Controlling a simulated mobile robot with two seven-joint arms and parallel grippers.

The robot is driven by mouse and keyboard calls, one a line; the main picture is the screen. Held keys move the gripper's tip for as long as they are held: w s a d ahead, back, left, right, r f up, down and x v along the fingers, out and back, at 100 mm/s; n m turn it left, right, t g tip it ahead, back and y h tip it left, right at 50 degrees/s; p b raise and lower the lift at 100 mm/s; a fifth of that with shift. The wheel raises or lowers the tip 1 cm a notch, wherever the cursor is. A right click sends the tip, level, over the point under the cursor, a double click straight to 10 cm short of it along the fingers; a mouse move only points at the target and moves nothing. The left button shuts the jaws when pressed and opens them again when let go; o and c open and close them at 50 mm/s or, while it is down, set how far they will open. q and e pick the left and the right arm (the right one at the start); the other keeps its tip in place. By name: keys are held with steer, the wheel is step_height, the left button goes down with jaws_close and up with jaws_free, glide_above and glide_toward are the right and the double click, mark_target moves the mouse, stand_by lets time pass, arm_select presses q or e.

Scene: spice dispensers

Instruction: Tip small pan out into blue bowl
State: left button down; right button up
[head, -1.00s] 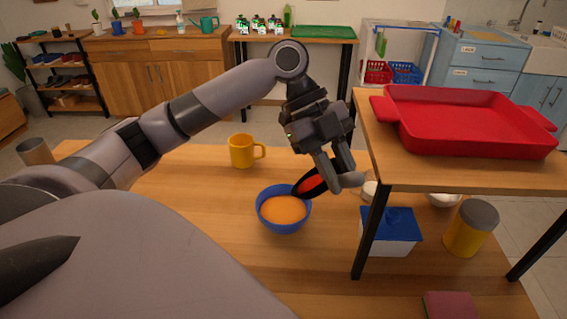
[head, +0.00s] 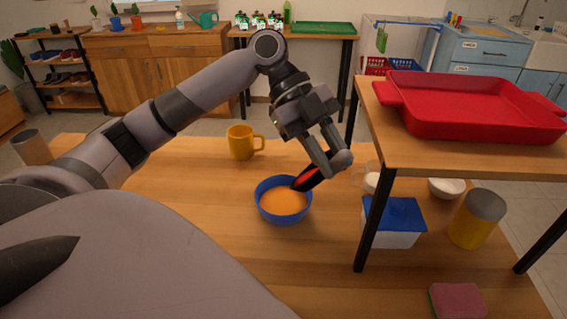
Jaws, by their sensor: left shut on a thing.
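The blue bowl (head: 266,212) stands on the wooden table and holds an orange filling. The small pan (head: 307,179) is dark outside with a red inside. It is tilted steeply at the bowl's right rim, its lower edge over or touching the rim; I cannot tell which. My left gripper (head: 338,165) is shut on the small pan, above and right of the bowl, and its fingers hide the pan's handle. My right gripper is not in view.
A yellow mug (head: 241,142) stands behind the bowl. To the right, a raised wooden shelf (head: 440,163) on black legs carries a red tray (head: 480,128). Below are a blue-lidded container (head: 394,238), a yellow jar (head: 474,225), a white bowl (head: 447,188) and a pink sponge (head: 458,300).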

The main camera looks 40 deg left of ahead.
mark_target(310, 178)
arm_select(q)
steer(key=shift+s+a+r+h+b, duration=0.1)
steer(key=shift+a+r+h+b, duration=0.2)
steer(key=shift+a+h+b, duration=0.2)
steer(key=shift+s+a+r+h+b, duration=0.1)
steer(key=shift+a+r+h+b, duration=0.25)
steer(key=shift+a+b, duration=0.25)
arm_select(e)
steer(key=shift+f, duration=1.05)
arm_select(q)
steer(key=shift+s+a+r+h+b, duration=0.1)
steer(key=shift+a+r+h+b, duration=0.05)
steer(key=shift+a+h+b, duration=0.15)
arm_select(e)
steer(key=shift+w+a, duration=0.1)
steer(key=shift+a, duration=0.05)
arm_select(q)
steer(key=shift+a+b, duration=0.2)
steer(key=shift+b, duration=0.15)
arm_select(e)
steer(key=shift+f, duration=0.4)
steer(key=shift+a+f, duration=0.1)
arm_select(q)
steer(key=shift+s+a+r+t+h+b, duration=0.2)
steer(key=shift+a+r+t+h+b, duration=0.1)
steer(key=shift+a+h+b, duration=0.5)
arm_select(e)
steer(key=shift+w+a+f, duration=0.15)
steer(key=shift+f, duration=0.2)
